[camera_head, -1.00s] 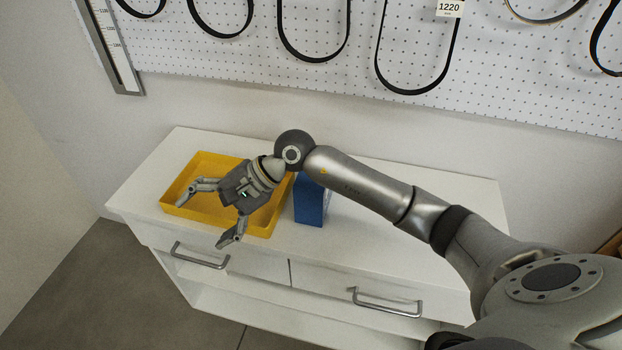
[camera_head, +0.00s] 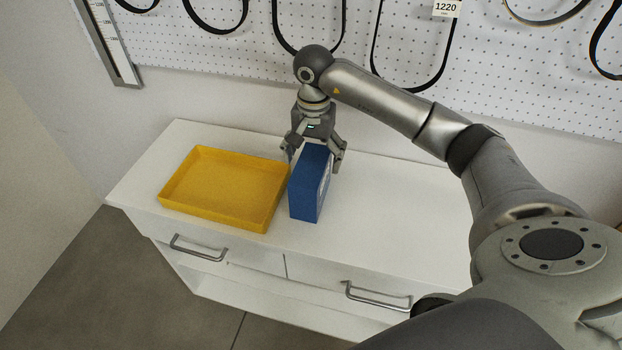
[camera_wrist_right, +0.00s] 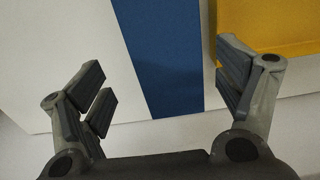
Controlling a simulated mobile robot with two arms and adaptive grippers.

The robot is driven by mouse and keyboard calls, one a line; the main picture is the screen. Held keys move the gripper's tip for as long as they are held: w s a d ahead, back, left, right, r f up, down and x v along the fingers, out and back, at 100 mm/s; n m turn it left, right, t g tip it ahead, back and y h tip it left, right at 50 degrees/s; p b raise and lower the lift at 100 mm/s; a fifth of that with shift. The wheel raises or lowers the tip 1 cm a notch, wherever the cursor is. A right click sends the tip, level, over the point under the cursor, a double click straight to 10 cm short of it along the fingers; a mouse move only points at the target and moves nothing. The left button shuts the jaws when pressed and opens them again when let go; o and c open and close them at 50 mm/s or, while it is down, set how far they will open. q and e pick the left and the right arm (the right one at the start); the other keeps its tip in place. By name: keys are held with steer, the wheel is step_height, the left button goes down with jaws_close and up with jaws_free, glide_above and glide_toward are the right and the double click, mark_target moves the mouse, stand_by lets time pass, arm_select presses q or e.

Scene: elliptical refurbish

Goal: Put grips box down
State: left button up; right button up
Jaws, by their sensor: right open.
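The grips box (camera_head: 309,187), blue with a paler side face, stands upright on the white cabinet top, just right of the yellow tray. My right gripper (camera_head: 315,160) is at the upper back end of the box, fingers spread, one on each side of it. In the right wrist view the blue face of the box (camera_wrist_right: 165,50) shows between the open fingers (camera_wrist_right: 165,85). Gaps show between the fingers and the blue face there. My left gripper is not in view.
The empty yellow tray (camera_head: 218,209) lies left of the box on the cabinet top (camera_head: 400,225). The top is clear to the right of the box. A pegboard (camera_head: 270,50) with hanging belts is on the wall behind. Drawer handles (camera_head: 378,297) stick out at the front.

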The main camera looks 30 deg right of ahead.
mark_target(311, 165)
steer(key=shift+w+f+p, duration=0.15)
steer(key=shift+f+p, duration=0.15)
steer(key=shift+f, duration=0.3)
steer(key=shift+w+f+p, duration=0.15)
steer(key=shift+f+p, duration=0.1)
steer(key=shift+f, duration=0.3)
step_height(311, 165, down, 4)
steer(key=shift+w+r+p, duration=0.1)
steer(key=shift+r+p, duration=0.15)
steer(key=shift+p, duration=0.5)
steer(key=shift+f, duration=0.4)
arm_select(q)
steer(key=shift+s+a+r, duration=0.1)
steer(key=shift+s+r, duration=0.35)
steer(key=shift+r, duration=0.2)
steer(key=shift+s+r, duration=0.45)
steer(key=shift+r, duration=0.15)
arm_select(e)
steer(key=shift+w, duration=0.1)
steer(key=c, duration=1.4)
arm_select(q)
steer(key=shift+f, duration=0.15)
arm_select(e)
steer(key=shift+r, duration=0.15)
